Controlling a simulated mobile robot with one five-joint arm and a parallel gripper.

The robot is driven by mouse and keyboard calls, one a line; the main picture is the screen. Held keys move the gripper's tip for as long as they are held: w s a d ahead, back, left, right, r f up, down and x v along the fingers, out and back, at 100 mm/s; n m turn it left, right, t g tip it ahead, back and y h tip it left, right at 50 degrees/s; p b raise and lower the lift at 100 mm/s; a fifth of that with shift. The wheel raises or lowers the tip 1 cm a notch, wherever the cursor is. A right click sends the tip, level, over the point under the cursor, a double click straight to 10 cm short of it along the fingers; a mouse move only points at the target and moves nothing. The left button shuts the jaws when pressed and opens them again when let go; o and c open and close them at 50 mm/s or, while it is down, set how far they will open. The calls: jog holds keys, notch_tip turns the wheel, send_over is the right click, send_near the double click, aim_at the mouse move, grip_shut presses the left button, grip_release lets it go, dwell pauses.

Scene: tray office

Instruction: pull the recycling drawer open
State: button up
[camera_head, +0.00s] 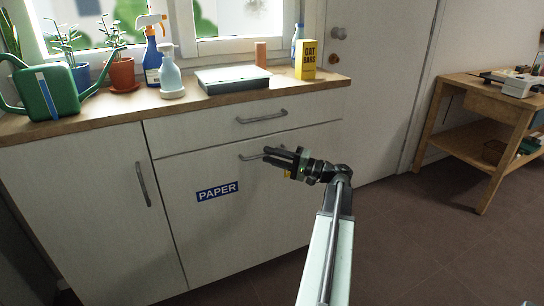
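The recycling drawer (235,225) is the large white lower front with a blue PAPER label (217,191). It is shut, flush with the cabinet. Its grey bar handle (249,157) runs along its upper part, and the handle's right part is hidden behind my gripper. My gripper (272,156) is dark and reaches in from the right, with its fingers pointing left over the handle. I cannot tell whether the fingers touch the handle, or whether they are open or shut.
A shallow upper drawer (200,132) with its own handle is shut above. A cabinet door (80,215) stands left. The counter (130,110) holds a watering can (50,95), plants, spray bottles, a grey tray (232,80) and a yellow box (305,60). A wooden table (495,110) stands right; floor between is clear.

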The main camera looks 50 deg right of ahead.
grip_shut()
dwell(0.8)
